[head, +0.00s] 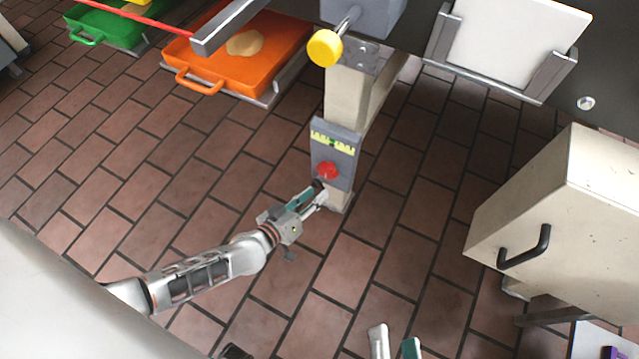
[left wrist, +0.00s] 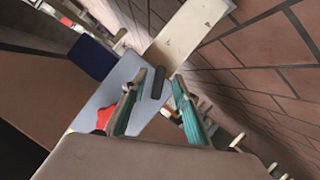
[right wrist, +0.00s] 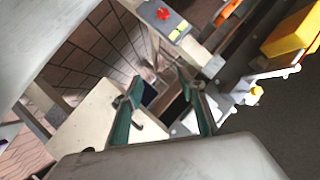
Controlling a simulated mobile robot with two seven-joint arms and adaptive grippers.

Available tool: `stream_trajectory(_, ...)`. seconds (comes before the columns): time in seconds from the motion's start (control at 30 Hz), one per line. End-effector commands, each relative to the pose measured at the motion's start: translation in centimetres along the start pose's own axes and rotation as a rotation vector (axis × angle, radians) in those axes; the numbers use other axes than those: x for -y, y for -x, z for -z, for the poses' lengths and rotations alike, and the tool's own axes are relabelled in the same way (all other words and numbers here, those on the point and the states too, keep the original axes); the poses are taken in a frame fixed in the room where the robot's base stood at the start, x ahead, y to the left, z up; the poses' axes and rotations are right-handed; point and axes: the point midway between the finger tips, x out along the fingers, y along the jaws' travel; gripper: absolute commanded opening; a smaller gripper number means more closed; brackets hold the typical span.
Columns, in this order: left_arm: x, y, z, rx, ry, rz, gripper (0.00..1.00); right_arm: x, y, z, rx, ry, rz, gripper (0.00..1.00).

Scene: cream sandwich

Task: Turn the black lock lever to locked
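A grey lock panel (head: 346,158) with a yellow-green strip and a red knob (head: 327,170) is mounted on a cream post. The short black lever (left wrist: 158,83) sits on the grey panel in the left wrist view, between my open left fingertips; contact cannot be told. In the head view only a dark bit of the lever (head: 318,185) shows beside the fingers. My left gripper (head: 312,194) is at the panel's lower end, below the red knob. My right gripper (head: 395,343) is open and empty at the bottom of the head view, away from the panel.
A cream cabinet (head: 565,215) with a black handle (head: 525,248) stands at the right. An orange tray (head: 262,58) and a green tray (head: 100,30) are at the upper left. A yellow knob (head: 325,48) juts out above the panel. Tiled floor is clear around the post.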

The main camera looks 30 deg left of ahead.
Motion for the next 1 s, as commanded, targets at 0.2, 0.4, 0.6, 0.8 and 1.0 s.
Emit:
stream_trajectory(0.2,0.1,-1.9,-0.3,0.004,-0.001,0.001,0.29,0.4,-0.1,-0.4,-0.013,-0.088,0.001,0.40)
stream_trajectory(0.4,0.0,-2.3,-0.1,0.002,-0.001,0.000,0.29,0.6,-0.1,-0.3,-0.020,-0.107,0.004,0.40)
stream_trajectory(0.6,0.0,-2.2,0.0,0.001,-0.001,-0.001,0.16,0.6,-0.1,-0.3,-0.021,-0.106,0.004,0.40)
stream_trajectory(0.8,0.0,-2.2,0.0,0.001,-0.001,-0.001,0.00,0.6,-0.1,-0.3,-0.020,-0.105,0.005,0.40)
stream_trajectory(1.0,-0.1,-2.2,0.0,0.001,0.012,-0.007,0.00,0.6,-0.1,-0.3,-0.019,-0.104,0.005,0.40)
